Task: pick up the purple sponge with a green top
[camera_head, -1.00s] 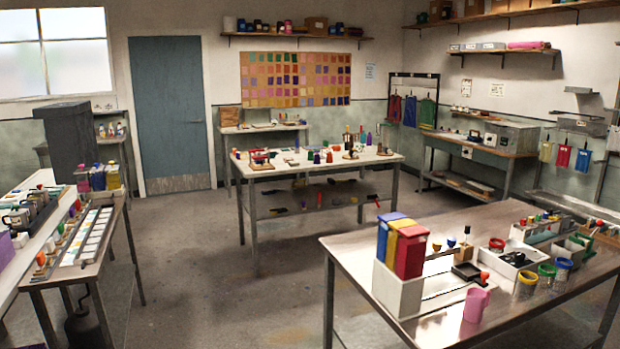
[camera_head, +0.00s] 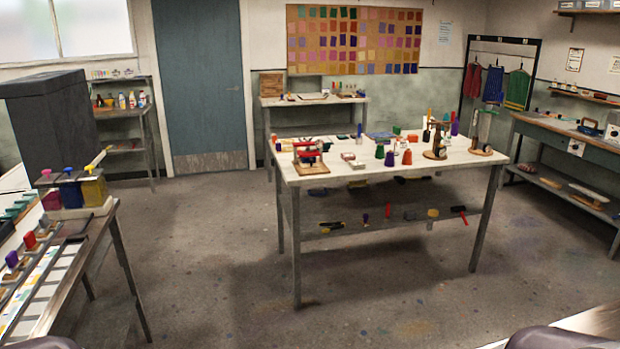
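I cannot make out a purple sponge with a green top for certain. Several small coloured things stand on the central table (camera_head: 345,178), among them a green bottle-like piece (camera_head: 389,159), a red one (camera_head: 407,157) and a purple one (camera_head: 454,128). They are too small to identify surely. The table's lower shelf holds small dark, red, yellow and purple things, also too small to name. Neither of my grippers is in view; only dark rounded parts of my own body show at the bottom edge.
A left bench (camera_head: 95,240) carries pots with coloured lids and a long tray. A grey cabinet (camera_head: 45,115) and a blue door (camera_head: 200,85) stand behind. A side bench (camera_head: 560,135) is at the right. The floor (camera_head: 215,260) between left bench and central table is clear.

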